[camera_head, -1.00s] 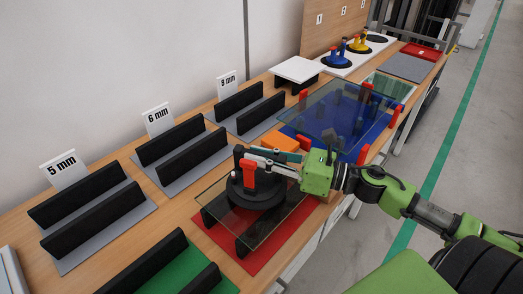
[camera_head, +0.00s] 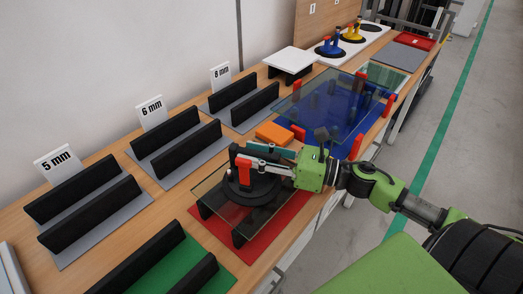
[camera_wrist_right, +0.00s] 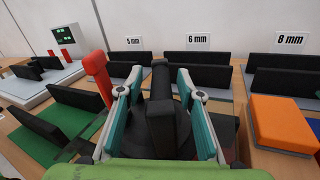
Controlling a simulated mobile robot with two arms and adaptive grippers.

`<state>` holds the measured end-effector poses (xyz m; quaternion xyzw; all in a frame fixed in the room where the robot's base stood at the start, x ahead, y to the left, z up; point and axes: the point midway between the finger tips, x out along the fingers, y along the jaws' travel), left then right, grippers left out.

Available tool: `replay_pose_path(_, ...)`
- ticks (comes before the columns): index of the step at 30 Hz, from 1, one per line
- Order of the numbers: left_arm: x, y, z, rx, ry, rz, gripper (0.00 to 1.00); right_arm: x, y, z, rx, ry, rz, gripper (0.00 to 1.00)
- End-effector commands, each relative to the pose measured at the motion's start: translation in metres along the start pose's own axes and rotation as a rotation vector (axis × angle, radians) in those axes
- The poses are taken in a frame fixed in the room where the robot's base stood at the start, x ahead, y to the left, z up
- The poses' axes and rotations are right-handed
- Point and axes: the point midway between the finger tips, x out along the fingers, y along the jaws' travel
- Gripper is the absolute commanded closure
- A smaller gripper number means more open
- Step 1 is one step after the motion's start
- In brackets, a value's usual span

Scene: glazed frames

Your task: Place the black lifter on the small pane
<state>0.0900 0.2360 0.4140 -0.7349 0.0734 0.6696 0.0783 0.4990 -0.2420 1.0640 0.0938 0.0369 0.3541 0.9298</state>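The black lifter (camera_head: 252,194) is a round black disc with a black post and a red lever (camera_head: 243,171). It appears to sit flat on the small glass pane (camera_head: 213,183), which rests on black supports over a red mat (camera_head: 276,239). My right gripper (camera_head: 259,160) is at the lifter's post. In the right wrist view, its fingers (camera_wrist_right: 160,78) stand on either side of the black post (camera_wrist_right: 160,118), with gaps visible on both sides. The red lever (camera_wrist_right: 96,80) is left of the fingers. My left gripper is not in view.
A larger pane (camera_head: 325,95) lies over a blue mat beyond my right gripper. An orange block (camera_head: 274,133) sits between the panes. Black racks with 5 mm (camera_head: 58,160), 6 mm and 8 mm signs line the left side. Blue and yellow lifters (camera_head: 329,45) stand on a white board at the back.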

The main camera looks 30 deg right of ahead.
Motion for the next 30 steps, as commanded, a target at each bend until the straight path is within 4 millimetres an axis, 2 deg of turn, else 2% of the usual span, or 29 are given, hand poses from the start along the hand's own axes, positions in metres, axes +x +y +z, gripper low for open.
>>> replay_pose_path(5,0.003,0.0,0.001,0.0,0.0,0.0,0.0,-0.01,0.0,-0.001,0.002,0.001,0.0,0.66)
replay_pose_path(24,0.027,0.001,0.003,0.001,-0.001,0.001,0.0,-0.102,-0.001,-0.001,0.001,0.001,-0.003,0.66)
replay_pose_path(30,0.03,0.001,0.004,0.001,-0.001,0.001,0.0,-0.117,0.0,0.0,0.0,0.001,-0.001,0.66)
